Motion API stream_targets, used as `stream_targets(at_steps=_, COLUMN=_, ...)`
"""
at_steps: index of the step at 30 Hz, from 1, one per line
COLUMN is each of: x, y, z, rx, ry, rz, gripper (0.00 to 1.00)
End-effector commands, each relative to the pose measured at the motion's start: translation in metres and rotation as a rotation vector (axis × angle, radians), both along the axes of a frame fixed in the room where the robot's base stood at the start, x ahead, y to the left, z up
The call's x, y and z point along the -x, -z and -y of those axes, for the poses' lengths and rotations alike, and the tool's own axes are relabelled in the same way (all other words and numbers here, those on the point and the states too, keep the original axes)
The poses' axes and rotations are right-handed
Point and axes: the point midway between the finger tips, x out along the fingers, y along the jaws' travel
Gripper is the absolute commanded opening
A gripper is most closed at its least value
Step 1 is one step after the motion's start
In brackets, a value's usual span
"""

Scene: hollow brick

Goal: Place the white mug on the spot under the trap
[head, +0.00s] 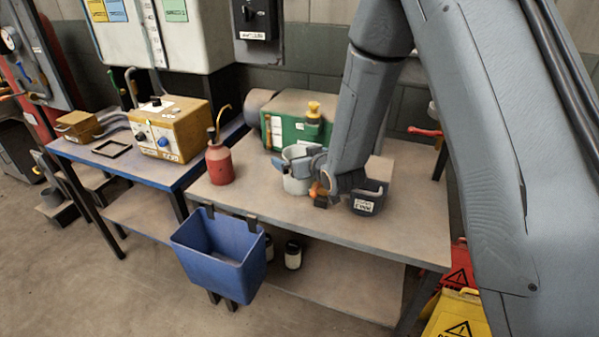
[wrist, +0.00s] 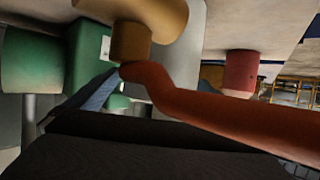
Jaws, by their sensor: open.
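The white mug (head: 296,184) stands upright on the grey workbench (head: 235,205) in the head view. My gripper (head: 298,163) is open at the mug's upper part, with its blue-grey fingers close to the rim. I cannot tell whether they touch it. A green machine (head: 287,108) with a yellow-capped brass fitting (head: 313,110) stands just behind. I cannot identify which part is the trap, and the spot under it is not clearly seen. The wrist view is very close, showing the brass fitting (wrist: 130,42) and green machine (wrist: 88,60) beyond dark gripper parts.
A dark labelled cup (head: 368,198) stands right of the mug, close to my arm. A red oil can (head: 219,163) stands to the left. A blue bin (head: 216,255) hangs on the front edge. The bench front is mostly clear.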

Motion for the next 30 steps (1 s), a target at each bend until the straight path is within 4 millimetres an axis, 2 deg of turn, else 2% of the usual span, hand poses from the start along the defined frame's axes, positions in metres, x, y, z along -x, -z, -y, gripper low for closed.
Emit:
stream_targets(at_steps=7, x=-0.001, y=0.0009, z=-0.0005, rx=0.0, ry=0.0, rz=0.0, gripper=1.0)
stream_targets(at_steps=18, x=-0.0012, y=0.0004, z=-0.0004, rx=0.0, ry=0.0, rz=0.001, gripper=0.38)
stream_targets(at_steps=19, x=-0.0011, y=0.0003, z=-0.0004, rx=0.0, ry=0.0, rz=0.001, gripper=0.35)
stream_targets(at_steps=30, x=-0.0017, y=-0.0065, z=-0.0007, rx=-0.001, ry=0.0, rz=0.003, gripper=0.35)
